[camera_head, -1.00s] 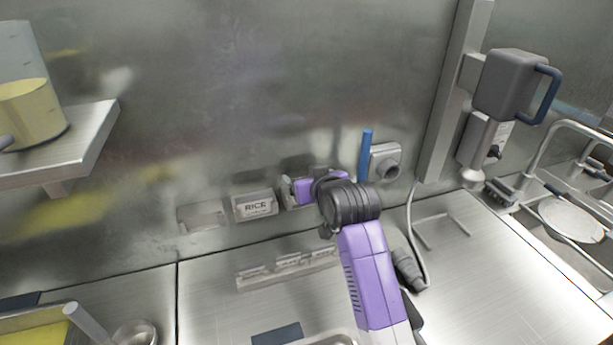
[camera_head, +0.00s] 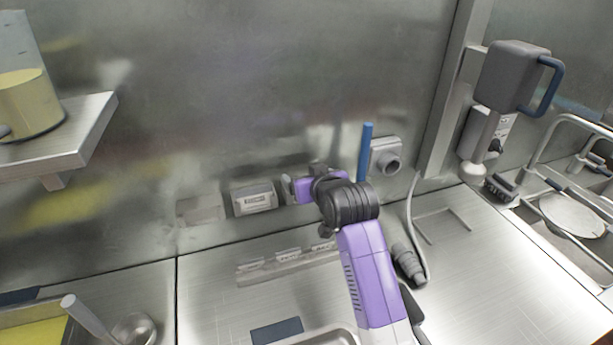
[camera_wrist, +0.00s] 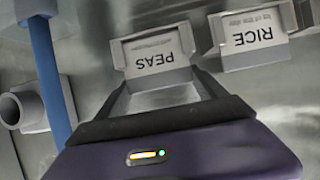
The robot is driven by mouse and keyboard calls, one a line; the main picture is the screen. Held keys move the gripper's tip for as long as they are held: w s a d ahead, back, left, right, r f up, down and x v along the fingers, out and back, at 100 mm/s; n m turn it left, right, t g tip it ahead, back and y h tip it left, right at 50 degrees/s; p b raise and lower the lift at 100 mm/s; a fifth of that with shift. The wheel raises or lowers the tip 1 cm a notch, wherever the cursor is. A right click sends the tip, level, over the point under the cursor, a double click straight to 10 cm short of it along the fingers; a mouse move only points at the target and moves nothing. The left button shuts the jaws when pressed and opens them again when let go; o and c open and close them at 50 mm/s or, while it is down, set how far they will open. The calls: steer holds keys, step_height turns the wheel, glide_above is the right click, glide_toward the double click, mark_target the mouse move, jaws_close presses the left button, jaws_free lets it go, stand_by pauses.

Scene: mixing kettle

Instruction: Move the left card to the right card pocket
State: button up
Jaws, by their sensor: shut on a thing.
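My gripper (camera_head: 290,188) is at the right pocket on the back wall, and my wrist hides most of that pocket in the head view. In the wrist view, which shows the scene upside down, my gripper (camera_wrist: 158,78) is shut on the PEAS card (camera_wrist: 158,57), with a finger at each side. The card is at the right pocket; I cannot tell how deep it sits. The RICE card (camera_head: 254,199) is in the middle pocket beside it, also in the wrist view (camera_wrist: 252,38). The left pocket (camera_head: 200,211) shows no card.
A blue upright handle (camera_head: 365,152) and a grey round fixture (camera_head: 387,157) are just right of my gripper. A low rack with several cards (camera_head: 285,263) lies on the counter below. A shelf with a yellow pot (camera_head: 30,105) is at upper left.

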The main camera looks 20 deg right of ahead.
steer(key=shift+f, duration=0.15)
steer(key=o, duration=2)
steer(key=shift+c, duration=1.2)
steer(key=p+v, duration=0.3)
steer(key=v, duration=0.4)
steer(key=shift+p, duration=0.4)
